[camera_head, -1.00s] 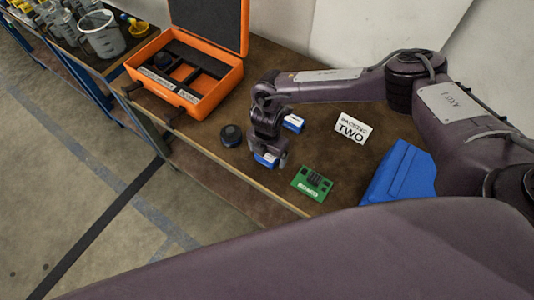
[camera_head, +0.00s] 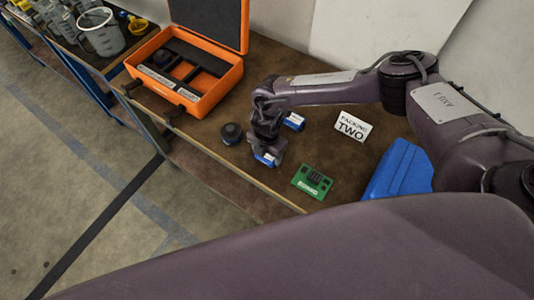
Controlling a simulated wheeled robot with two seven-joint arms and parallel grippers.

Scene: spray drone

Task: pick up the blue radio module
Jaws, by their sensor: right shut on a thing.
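A small blue module with a white label (camera_head: 264,159) is at the table's front edge, between the fingers of my right gripper (camera_head: 265,157). My right gripper points down and is shut on it. The fingers hide part of the module, and I cannot tell whether it still touches the table. The labels on both are too small to read. My left gripper is not in view.
An open orange case (camera_head: 215,90) with dark foam slots stands to the left. A black round object (camera_head: 231,133) lies left of the gripper, a green board (camera_head: 311,181) right of it.

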